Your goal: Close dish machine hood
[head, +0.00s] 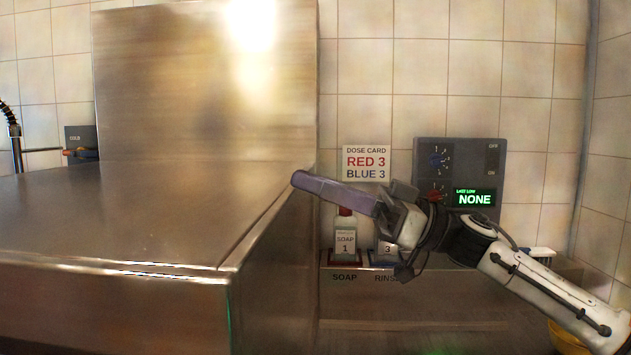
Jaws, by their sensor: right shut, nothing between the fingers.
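The dish machine hood (110,225) is a large brushed-steel box at the left front, with its flat top, front edge and right side showing. A tall steel panel (205,100) stands upright behind it. How far down the hood sits cannot be told, as its lower part is out of frame. My right gripper (303,182) comes in from the right, its long purple-grey fingers shut and empty. Its tips overlap the back right corner of the hood's top; whether they touch it is unclear. My left gripper is not in view.
A shelf (450,292) on the right holds a soap bottle (344,238) and a partly hidden rinse container. A dose card (366,163) and a grey control panel (465,160) reading NONE are on the tiled wall. A yellow item (567,340) shows at lower right.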

